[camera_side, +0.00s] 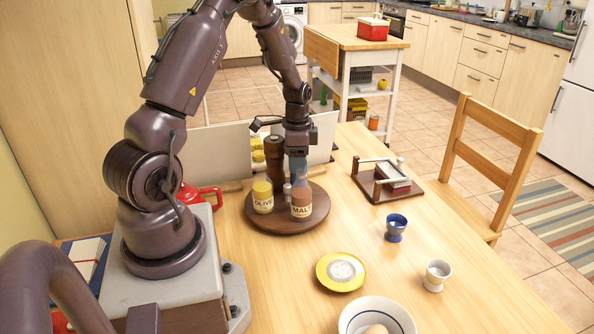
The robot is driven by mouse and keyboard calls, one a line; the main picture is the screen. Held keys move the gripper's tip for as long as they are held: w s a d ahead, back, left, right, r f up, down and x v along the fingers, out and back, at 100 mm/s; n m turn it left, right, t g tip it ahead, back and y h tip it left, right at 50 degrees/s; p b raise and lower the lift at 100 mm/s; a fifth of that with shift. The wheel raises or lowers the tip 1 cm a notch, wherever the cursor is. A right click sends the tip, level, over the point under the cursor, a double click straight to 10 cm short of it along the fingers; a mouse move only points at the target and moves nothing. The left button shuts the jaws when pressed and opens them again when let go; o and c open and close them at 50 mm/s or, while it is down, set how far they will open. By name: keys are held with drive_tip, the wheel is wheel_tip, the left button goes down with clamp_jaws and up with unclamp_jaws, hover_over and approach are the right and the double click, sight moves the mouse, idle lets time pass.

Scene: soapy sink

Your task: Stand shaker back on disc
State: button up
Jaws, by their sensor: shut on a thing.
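The disc (253,216) is a round dark wooden turntable on the table. A small grey shaker (287,190) shows in part between the OLIVE jar (263,198) and the MALT bottle (302,203). My gripper (297,172) points down over the disc, close to the top of the MALT bottle. It is shut on what seems to be the shaker, though the bottle hides most of the grip. I cannot tell whether the shaker's base touches the disc or how far it leans.
A tall dark mill (274,160) stands on the disc, close left of my gripper. A wooden rack (385,181), blue cup (396,227), white cup (437,275), yellow saucer (328,281) and bowl (355,315) stand to the right and front. A red pot (200,196) is left.

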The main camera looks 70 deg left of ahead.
drive_tip(key=shift+f, duration=1.55)
drive_tip(key=shift+f, duration=0.1)
drive_tip(key=o, duration=1.1)
